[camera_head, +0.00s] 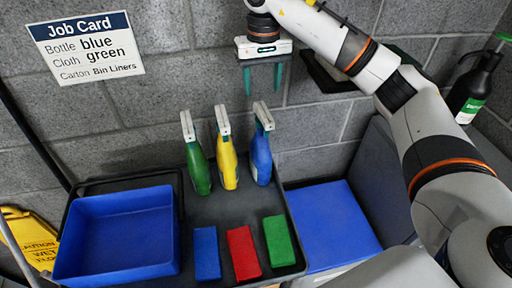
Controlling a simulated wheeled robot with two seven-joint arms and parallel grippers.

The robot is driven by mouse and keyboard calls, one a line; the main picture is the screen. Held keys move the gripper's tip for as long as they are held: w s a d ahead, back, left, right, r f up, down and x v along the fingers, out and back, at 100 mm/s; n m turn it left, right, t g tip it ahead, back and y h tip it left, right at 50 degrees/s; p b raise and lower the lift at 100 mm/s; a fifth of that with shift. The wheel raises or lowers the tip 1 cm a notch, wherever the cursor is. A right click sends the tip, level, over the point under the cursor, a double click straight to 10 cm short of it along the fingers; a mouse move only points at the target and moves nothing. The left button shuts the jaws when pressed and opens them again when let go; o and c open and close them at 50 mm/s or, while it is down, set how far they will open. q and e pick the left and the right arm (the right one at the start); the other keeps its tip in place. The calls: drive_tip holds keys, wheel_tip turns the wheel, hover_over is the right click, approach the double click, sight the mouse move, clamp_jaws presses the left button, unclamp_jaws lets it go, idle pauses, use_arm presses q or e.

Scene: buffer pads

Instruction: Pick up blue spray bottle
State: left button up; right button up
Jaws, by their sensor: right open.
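The blue spray bottle (261,158) with a white trigger head stands upright on the dark cart top (226,207), rightmost in a row of three. A yellow bottle (228,165) and a green bottle (199,170) stand to its left. My right gripper (263,80) is open and empty, its two green fingers pointing down. In the picture it shows just above the blue bottle's head, apart from it; the exact depth is hard to tell. My left gripper is not in view.
A blue tray (67,232) sits at the cart's left. Blue (207,254), red (243,253) and green (279,241) cloths lie in front of the bottles. A grey wall with a job card (85,47) is behind. A black bottle (475,85) stands far right.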

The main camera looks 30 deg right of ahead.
sight(263, 106)
drive_tip(key=f, duration=0.2)
drive_tip(key=f+p, duration=0.1)
drive_tip(key=s+f+p, duration=0.1)
drive_tip(key=f, duration=0.1)
drive_tip(key=shift+f, duration=0.3)
drive_tip(key=shift+w+f, duration=0.1)
drive_tip(key=shift+f, duration=0.2)
drive_tip(key=shift+f+p, duration=0.3)
wheel_tip(263, 106, down, 3)
drive_tip(key=shift+a+f+p, duration=0.15)
drive_tip(key=shift+f+p, duration=0.05)
drive_tip(key=shift+p, duration=0.9)
drive_tip(key=shift+w+f, duration=0.1)
drive_tip(key=shift+f, duration=0.5)
clamp_jaws()
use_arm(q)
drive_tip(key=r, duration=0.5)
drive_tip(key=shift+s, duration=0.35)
use_arm(e)
drive_tip(key=shift+r, duration=0.15)
